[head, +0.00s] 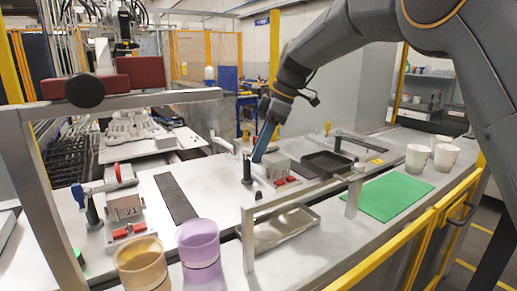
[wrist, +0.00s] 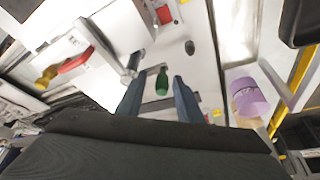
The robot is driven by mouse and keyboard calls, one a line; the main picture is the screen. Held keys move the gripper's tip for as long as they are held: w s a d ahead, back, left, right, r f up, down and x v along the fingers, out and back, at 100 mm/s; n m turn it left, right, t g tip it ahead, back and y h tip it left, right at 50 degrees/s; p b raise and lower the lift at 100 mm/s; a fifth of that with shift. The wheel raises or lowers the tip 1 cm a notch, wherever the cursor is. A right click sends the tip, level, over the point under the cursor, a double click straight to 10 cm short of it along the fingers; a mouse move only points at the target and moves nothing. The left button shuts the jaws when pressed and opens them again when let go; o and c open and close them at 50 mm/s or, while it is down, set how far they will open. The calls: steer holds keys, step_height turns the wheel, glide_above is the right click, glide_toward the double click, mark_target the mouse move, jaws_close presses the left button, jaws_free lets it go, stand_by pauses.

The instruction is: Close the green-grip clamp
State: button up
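The green grip (wrist: 161,82) shows in the wrist view as a short, bottle-shaped handle. It appears between my two blue fingertips, with a gap on each side. My gripper (wrist: 158,84) is open; I cannot tell how far the grip lies beyond the tips. In the head view my gripper (head: 258,156) points down beside a black post (head: 247,171) and a grey block (head: 273,166) with red pads. The green grip is not clearly visible there, probably hidden by the fingers. I cannot tell how far the clamp's lever is swung.
Purple (head: 199,246) and tan (head: 141,265) cups stand in front. A black tray (head: 326,162), metal frame bars, a green mat (head: 394,196) and white cups (head: 418,158) lie to the right.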

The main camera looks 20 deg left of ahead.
steer(key=shift+r, duration=0.15)
steer(key=b+v, duration=0.1)
steer(key=v, duration=0.6)
steer(key=shift+d+r+b, duration=0.2)
steer(key=shift+r+b, duration=0.05)
steer(key=shift+b, duration=0.1)
